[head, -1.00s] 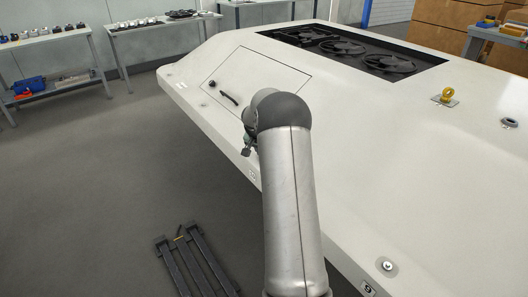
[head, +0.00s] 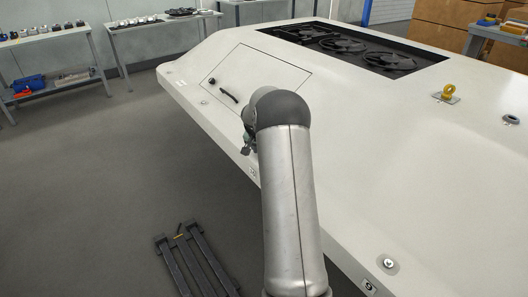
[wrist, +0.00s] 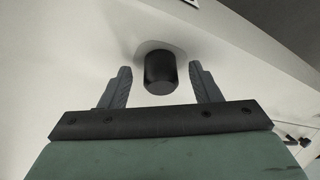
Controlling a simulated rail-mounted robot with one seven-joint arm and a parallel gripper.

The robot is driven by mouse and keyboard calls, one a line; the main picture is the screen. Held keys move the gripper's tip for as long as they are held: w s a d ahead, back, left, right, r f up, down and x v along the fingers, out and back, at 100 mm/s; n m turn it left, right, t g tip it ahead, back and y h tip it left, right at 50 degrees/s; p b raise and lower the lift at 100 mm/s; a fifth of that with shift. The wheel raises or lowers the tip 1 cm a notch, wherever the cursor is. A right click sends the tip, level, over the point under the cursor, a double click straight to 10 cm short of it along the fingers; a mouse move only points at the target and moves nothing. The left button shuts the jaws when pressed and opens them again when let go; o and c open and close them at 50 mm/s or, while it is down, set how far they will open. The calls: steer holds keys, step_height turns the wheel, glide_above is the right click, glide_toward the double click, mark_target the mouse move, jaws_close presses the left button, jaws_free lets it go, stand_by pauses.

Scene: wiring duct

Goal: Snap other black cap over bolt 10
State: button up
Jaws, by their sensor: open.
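A black cylindrical cap (wrist: 160,73) sits against the pale panel in the wrist view, with a faint round patch around its base. My gripper (wrist: 158,82) is open, with one grey finger on each side of the cap. Gaps show between the cap and both fingers. Any bolt under the cap is hidden. In the head view my arm covers most of this spot. Only a small dark part of my gripper (head: 249,145) shows at the panel's left edge. The number beside this spot is not readable.
A yellow lifting eye (head: 446,93) and black fans (head: 340,46) are farther back. A dark floor frame (head: 195,262) lies to the left. Shelves with parts stand behind.

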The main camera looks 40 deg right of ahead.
steer(key=v, duration=1.6)
steer(key=shift+r+p, duration=0.3)
steer(key=shift+r, duration=0.1)
steer(key=shift+a, duration=0.2)
steer(key=s+a+r+n+y+p, duration=0.1)
steer(key=s+a+r+n+p, duration=0.25)
steer(key=s+a, duration=0.4)
steer(key=s+a+r+n+y+p, duration=0.15)
steer(key=s+a+r, duration=0.25)
steer(key=a, duration=0.7)
steer(key=s+a+n+g+y+p, duration=0.1)
steer(key=s+a+n+p, duration=0.2)
steer(key=s+a, duration=0.3)
steer(key=s+a+n+p, duration=0.3)
steer(key=s+a, duration=0.4)
steer(key=s, duration=0.7)
steer(key=shift+s+a+f+n+g+y, duration=0.25)
steer(key=shift+f+n+g+y, duration=0.15)
steer(key=shift+n, duration=0.4)
